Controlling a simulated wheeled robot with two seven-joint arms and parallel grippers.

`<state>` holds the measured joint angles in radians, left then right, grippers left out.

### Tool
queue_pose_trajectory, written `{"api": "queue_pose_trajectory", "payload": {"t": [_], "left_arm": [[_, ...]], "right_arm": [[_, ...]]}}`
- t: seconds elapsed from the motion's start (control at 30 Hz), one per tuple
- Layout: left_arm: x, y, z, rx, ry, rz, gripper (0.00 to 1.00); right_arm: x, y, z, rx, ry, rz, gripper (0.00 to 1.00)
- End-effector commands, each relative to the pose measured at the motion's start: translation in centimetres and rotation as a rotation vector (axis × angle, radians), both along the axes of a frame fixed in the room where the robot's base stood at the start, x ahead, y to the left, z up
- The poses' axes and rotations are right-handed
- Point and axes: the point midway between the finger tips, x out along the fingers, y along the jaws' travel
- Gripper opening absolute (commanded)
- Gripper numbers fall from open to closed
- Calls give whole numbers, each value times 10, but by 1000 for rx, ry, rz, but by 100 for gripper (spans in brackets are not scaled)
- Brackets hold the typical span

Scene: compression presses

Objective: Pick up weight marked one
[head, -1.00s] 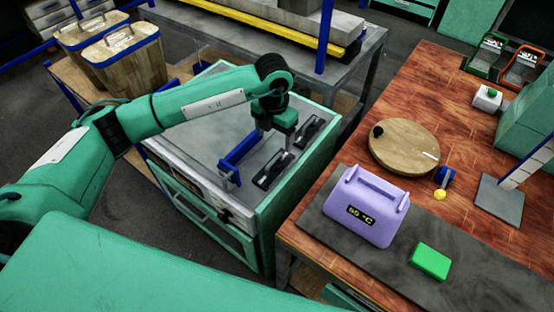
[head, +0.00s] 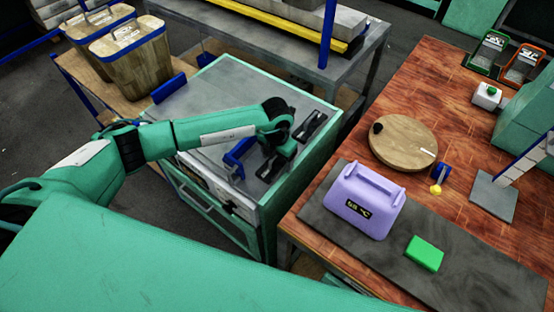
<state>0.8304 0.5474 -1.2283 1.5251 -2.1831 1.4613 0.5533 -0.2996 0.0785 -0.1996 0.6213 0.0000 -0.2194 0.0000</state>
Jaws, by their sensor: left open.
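No marking that reads as one can be made out on any object. Two dark pieces with raised handles lie on the grey top of the green cabinet (head: 246,92): a near one (head: 269,170) and a far one (head: 311,125). I cannot tell whether either is the weight. My left gripper (head: 279,150) points down over the cabinet top, close above or beside the near dark piece. It is open; its fingertips are mostly hidden by the wrist, and contact cannot be told. My right gripper is not in view.
A blue bracket (head: 239,157) stands on the cabinet just left of the gripper. Wooden bins (head: 131,52) stand at the upper left. A purple box (head: 364,200), a green block (head: 425,253) and a round wooden board (head: 404,140) are on the right-hand table.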

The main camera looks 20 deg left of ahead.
Motion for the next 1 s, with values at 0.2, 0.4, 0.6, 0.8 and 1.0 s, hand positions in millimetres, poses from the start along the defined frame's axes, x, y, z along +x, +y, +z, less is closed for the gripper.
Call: {"api": "queue_pose_trajectory", "payload": {"t": [0.2, 0.4, 0.6, 0.8, 1.0], "left_arm": [[0, 0, 0, 0, 0, 0, 64], [0, 0, 0, 0, 0, 0, 24], [0, 0, 0, 0, 0, 0, 0], [1, -1, 3, -3, -4, 0, 0], [2, -1, 11, -3, -6, 0, 0]], "right_arm": [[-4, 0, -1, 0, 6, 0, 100], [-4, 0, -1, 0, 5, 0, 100], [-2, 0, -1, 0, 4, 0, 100], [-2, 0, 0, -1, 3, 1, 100], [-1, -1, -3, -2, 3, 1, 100]]}}
